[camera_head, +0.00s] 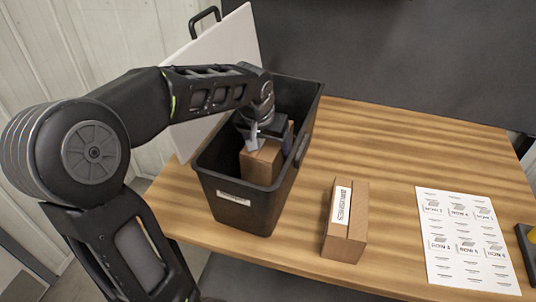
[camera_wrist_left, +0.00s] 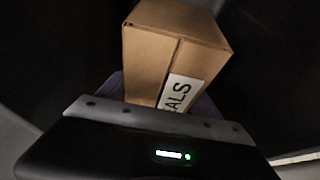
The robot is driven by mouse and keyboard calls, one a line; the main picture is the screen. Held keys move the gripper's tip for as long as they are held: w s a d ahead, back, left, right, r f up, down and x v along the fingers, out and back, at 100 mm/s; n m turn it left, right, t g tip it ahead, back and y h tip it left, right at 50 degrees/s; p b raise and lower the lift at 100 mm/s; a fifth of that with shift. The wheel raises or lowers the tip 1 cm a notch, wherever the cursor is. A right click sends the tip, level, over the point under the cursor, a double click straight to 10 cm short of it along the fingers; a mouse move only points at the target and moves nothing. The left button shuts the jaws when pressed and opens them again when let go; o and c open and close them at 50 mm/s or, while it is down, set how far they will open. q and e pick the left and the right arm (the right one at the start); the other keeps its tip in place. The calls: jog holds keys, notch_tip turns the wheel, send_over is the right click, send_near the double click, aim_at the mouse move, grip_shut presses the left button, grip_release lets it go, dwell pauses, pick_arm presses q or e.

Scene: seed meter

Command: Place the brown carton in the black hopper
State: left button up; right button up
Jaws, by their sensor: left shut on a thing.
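A black hopper (camera_head: 237,205) stands on the left of the wooden table, open at the top, with a small label on its front wall. A brown carton (camera_head: 262,166) is inside the hopper, below the rim. My left gripper (camera_head: 262,140) reaches down into the hopper from above and is shut on this carton. In the left wrist view the carton (camera_wrist_left: 165,55) sits between the fingers, with a white label strip ending in "ALS". Whether the carton touches the hopper floor cannot be told. My right gripper is not in view.
Another brown carton (camera_head: 345,222) with a white label lies on the table right of the hopper. A printed white sheet (camera_head: 465,240) lies further right. A white board (camera_head: 215,75) stands behind the hopper. The table between carton and back wall is clear.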

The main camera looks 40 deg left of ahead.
pick_arm(q)
jog(key=shift+f, duration=1.75)
jog(key=shift+f, duration=0.1)
jog(key=o, duration=2)
jog(key=shift+f, duration=0.1)
jog(key=shift+s+r, duration=0.1)
jog(key=shift+r, duration=0.2)
jog(key=v, duration=1.1)
jog(key=shift+s+d+r, duration=0.1)
jog(key=shift+s+r, duration=0.15)
jog(key=shift+r, duration=0.05)
